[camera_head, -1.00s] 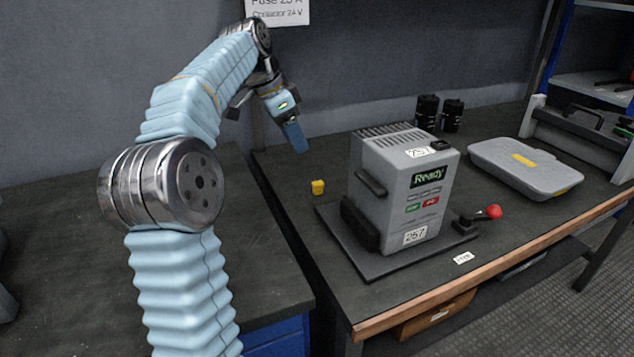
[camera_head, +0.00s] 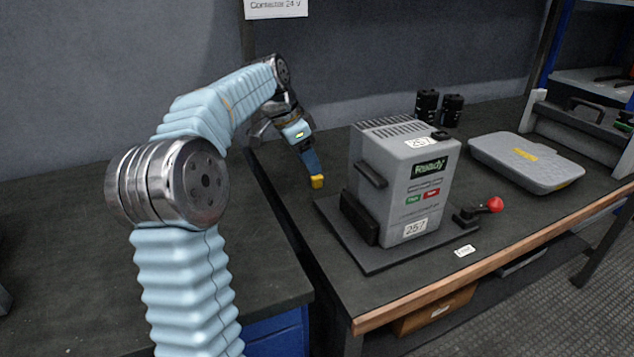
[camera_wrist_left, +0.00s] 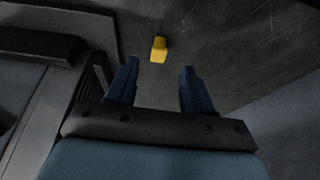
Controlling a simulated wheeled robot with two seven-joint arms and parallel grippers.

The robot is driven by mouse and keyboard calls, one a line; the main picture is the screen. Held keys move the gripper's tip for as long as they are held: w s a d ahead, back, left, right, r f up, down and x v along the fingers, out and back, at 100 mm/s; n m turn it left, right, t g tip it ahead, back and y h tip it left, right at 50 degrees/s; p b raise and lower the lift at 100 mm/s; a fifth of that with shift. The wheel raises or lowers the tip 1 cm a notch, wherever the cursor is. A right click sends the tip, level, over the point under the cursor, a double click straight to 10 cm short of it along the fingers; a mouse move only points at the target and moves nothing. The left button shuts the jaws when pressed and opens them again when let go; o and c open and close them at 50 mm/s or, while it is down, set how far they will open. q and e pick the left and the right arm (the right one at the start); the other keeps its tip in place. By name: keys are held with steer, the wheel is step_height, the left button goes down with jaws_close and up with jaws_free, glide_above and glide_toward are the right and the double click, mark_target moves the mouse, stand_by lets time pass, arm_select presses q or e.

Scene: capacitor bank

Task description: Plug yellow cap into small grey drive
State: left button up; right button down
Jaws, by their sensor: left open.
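The small yellow cap (camera_head: 317,182) rests on the dark table, left of the grey drive (camera_head: 405,190). The drive is a grey box with a green "Ready" panel, standing on a dark base plate. My left gripper (camera_head: 314,171) points down just behind the cap, its blue fingers overlapping it in the head view. In the left wrist view the yellow cap (camera_wrist_left: 159,49) lies ahead of the open fingers (camera_wrist_left: 157,78), roughly between their lines and apart from both. The drive's socket for the cap cannot be made out. My right gripper is not in view.
A red-knobbed lever (camera_head: 494,205) sits at the right of the drive's base plate. Black cylinders (camera_head: 440,108) stand behind, and a grey flat case (camera_head: 525,163) lies to the right. The table around the cap is clear, with a table edge to its left.

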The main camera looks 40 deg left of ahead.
mark_target(316, 177)
arm_select(q)
steer(key=x, duration=0.5)
steer(key=shift+s+f, duration=0.15)
jaws_close()
stand_by(0.4)
step_height(316, 177, up, 10)
steer(key=p, duration=0.1)
stand_by(0.3)
